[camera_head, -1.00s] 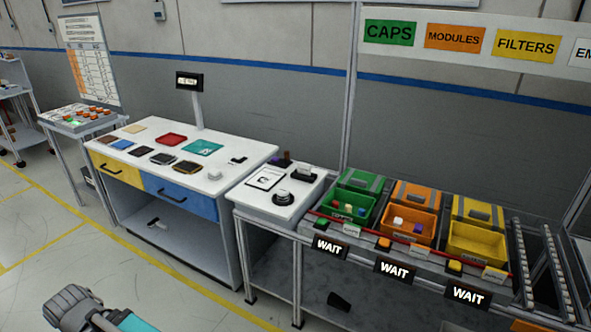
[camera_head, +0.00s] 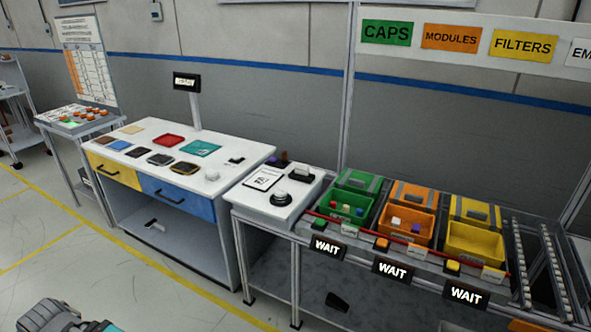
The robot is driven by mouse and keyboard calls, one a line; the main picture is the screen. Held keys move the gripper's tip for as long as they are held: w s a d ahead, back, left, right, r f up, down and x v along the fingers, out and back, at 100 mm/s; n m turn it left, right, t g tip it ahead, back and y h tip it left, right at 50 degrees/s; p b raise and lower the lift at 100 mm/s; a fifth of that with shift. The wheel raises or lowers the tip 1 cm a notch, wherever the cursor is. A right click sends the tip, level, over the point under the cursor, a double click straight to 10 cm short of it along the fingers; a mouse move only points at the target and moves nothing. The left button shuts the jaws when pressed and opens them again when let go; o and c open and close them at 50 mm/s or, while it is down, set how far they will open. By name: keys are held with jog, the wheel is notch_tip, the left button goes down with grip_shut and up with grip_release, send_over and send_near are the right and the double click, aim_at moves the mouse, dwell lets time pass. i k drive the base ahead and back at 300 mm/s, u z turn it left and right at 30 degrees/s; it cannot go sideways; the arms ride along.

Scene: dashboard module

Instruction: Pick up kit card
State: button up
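A white card with dark print (camera_head: 263,179) lies flat on the small white side table, to the left of a round dark-based knob-like item. It looks like the kit card, but its print is too small to read. Nothing is touching it. Only a grey and teal part of my arm shows at the bottom left edge, far from the card. My gripper's fingers are not visible.
The side table (camera_head: 247,198) also holds a round black-and-white item (camera_head: 279,198) and a dark block with a white top (camera_head: 300,172). A white workbench (camera_head: 226,168) with coloured pads stands to the left. Green (camera_head: 346,213), orange (camera_head: 404,230) and yellow (camera_head: 475,246) bins stand right, behind a red rail.

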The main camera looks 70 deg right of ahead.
aim_at(301, 169)
jog(key=i, duration=2.65)
jog(key=z, duration=2.3)
